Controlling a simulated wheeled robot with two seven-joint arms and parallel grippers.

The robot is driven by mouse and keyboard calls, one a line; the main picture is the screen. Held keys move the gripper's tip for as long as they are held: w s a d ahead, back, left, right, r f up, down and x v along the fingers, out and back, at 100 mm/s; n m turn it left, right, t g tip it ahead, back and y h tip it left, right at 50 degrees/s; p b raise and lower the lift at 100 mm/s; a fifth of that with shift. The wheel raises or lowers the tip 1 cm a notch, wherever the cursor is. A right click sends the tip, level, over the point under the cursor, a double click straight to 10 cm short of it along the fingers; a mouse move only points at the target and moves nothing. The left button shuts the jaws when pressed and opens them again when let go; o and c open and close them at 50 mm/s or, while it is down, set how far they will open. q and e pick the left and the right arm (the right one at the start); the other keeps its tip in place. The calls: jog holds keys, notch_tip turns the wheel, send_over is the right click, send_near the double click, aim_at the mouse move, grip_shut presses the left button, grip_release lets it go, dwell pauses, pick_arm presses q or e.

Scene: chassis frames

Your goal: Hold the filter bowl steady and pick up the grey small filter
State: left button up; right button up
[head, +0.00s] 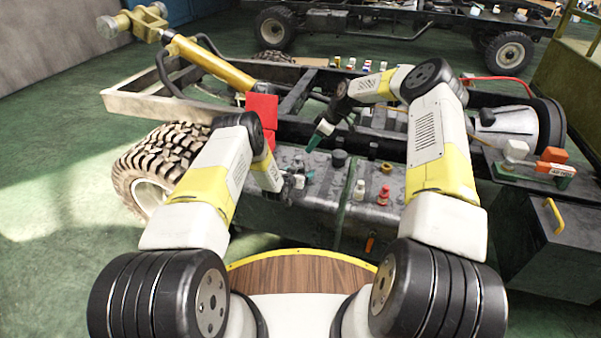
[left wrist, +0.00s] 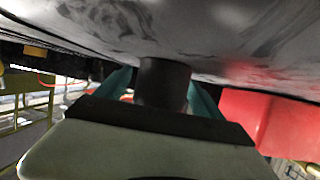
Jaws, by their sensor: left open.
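In the left wrist view a dark round cylinder (left wrist: 163,82), which may be the filter bowl, stands between the two teal fingers of my left gripper (left wrist: 160,95). The fingers are open, one on each side; I cannot tell whether either touches it. In the head view my left gripper (head: 297,181) is at the left part of the dark tank, mostly hidden by its wrist. Small grey pieces (head: 298,161) show just above it; I cannot tell whether one is the grey small filter. My right gripper (head: 314,139) hangs above the tank with green fingers pointing down-left; its opening is unclear.
The dark tank (head: 330,215) carries a black cap (head: 339,158), a brown cap (head: 386,168), a white bottle (head: 359,189) and a red piece (head: 383,196). Red blocks (head: 262,110) stand behind my left forearm. Chassis rails and a large tyre (head: 160,160) bound the left side.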

pick_arm(q)
jog(key=shift+w+d+f, duration=0.15)
jog(key=shift+w, duration=0.15)
jog(key=shift+c, duration=0.5)
jog(key=c, duration=1.5)
